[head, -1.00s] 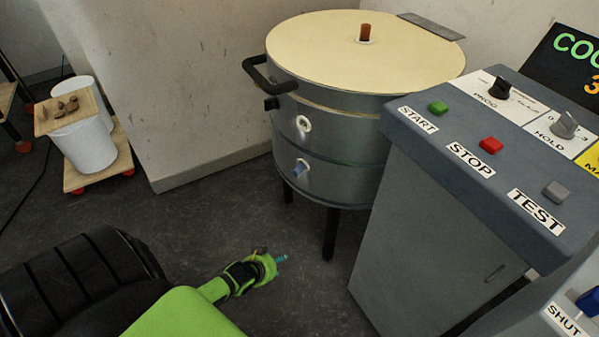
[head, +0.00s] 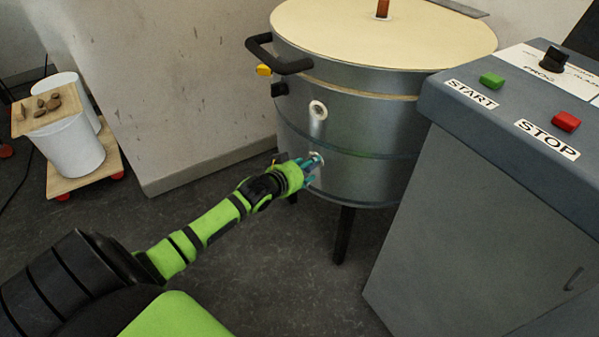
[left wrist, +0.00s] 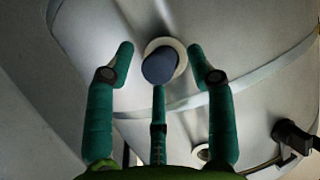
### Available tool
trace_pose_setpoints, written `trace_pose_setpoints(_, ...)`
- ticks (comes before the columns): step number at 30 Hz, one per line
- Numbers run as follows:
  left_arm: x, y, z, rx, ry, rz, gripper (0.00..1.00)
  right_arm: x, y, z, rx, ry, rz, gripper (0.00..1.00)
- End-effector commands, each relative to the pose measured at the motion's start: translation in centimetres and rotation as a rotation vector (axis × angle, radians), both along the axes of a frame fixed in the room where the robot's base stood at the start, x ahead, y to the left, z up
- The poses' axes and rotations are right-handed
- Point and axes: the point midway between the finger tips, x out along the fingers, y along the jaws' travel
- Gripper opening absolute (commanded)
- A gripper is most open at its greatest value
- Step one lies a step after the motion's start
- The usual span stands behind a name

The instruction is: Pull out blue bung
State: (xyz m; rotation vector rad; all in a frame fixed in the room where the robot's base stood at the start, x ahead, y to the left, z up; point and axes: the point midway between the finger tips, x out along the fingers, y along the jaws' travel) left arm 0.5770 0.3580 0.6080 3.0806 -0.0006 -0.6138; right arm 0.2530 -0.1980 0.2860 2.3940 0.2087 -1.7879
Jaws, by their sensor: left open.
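The blue bung (left wrist: 159,66) sits in a pale round port low on the side of the metal kiln (head: 365,125). In the left wrist view it lies just ahead of and between the fingertips of my left gripper (left wrist: 160,62), which is open. The green fingers stand on both sides of the bung, with a third below it, and do not appear to touch it. In the head view my left gripper (head: 312,166) is at the kiln's lower port and mostly hides the bung. My right gripper is not in view.
An upper port (head: 318,111) sits above the gripper, and a black lid handle (head: 278,58) sticks out at the kiln's upper left. A grey control console (head: 480,190) stands close on the right. White buckets on a wheeled board (head: 58,185) stand at the left.

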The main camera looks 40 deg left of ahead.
Motion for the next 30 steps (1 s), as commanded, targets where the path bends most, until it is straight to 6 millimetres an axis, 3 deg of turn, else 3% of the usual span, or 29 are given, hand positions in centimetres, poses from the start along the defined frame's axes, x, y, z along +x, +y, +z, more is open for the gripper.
trace_pose_setpoints(10, 0.62, -0.01, -0.22, 0.000, -0.001, 0.000, 0.55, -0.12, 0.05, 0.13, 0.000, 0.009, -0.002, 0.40)
trace_pose_setpoints(11, 0.62, -0.01, -0.22, 0.000, -0.001, 0.000, 0.51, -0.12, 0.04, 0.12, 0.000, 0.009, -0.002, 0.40)
trace_pose_setpoints(12, 0.61, -0.01, -0.22, 0.000, -0.001, 0.000, 0.35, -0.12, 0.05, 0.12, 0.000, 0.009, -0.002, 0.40)
trace_pose_setpoints(15, 0.61, 0.00, -0.23, 0.000, 0.000, 0.000, 0.00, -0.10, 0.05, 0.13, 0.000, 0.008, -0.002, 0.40)
trace_pose_setpoints(18, 0.61, 0.01, -0.22, 0.000, -0.001, 0.000, 0.00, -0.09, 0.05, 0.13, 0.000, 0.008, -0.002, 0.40)
trace_pose_setpoints(19, 0.61, 0.01, -0.22, 0.000, -0.001, 0.000, 0.24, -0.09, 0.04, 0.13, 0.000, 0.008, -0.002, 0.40)
trace_pose_setpoints(21, 0.61, 0.01, -0.22, 0.000, -0.001, 0.000, 0.00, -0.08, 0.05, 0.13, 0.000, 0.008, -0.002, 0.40)
trace_pose_setpoints(30, 0.44, 0.02, -0.16, 0.000, 0.000, 0.000, 0.00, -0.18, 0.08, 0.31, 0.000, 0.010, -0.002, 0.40)
